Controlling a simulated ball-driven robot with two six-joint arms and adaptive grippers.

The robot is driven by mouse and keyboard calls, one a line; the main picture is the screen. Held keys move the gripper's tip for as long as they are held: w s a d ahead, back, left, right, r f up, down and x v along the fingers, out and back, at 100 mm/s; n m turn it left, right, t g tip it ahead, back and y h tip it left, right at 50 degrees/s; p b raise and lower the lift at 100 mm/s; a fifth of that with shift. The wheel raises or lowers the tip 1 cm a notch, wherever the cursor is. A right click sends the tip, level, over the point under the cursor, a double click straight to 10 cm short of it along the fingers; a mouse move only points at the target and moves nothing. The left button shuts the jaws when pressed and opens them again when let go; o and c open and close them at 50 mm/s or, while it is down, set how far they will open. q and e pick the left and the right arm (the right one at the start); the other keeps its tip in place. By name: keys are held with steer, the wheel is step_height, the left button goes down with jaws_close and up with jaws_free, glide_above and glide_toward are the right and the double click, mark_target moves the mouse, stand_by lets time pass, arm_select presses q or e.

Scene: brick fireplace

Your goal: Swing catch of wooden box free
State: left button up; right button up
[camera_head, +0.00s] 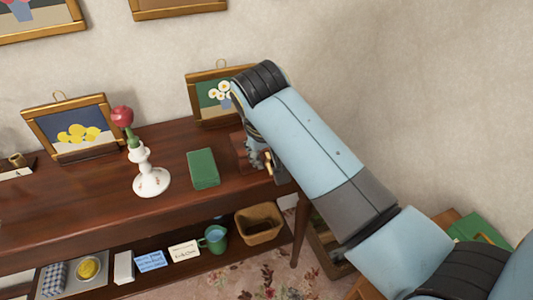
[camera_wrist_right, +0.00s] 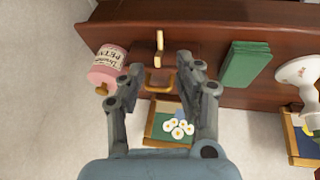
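A brown wooden box (camera_head: 240,150) stands on the dark table, largely hidden behind my right arm in the head view. A small brass catch (camera_head: 268,162) shows at its right side. In the wrist view the upright brass catch (camera_wrist_right: 159,47) lies just beyond the fingertips, and a brass loop handle (camera_wrist_right: 160,84) sits between the fingers. My right gripper (camera_wrist_right: 160,64) is open, its fingers apart on either side of the box area. Whether they touch the box cannot be told. My left gripper is not in view.
A pink labelled jar (camera_wrist_right: 107,66) is close to one finger. The lower shelf holds a green mug (camera_head: 214,239) and basket (camera_head: 259,224).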

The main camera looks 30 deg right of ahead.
mark_target(270, 170)
steer(key=b+x, duration=0.1)
steer(key=x, duration=0.9)
steer(key=shift+w+f, duration=0.1)
steer(key=shift+f, duration=0.25)
steer(key=shift+c, duration=0.4)
jaws_close()
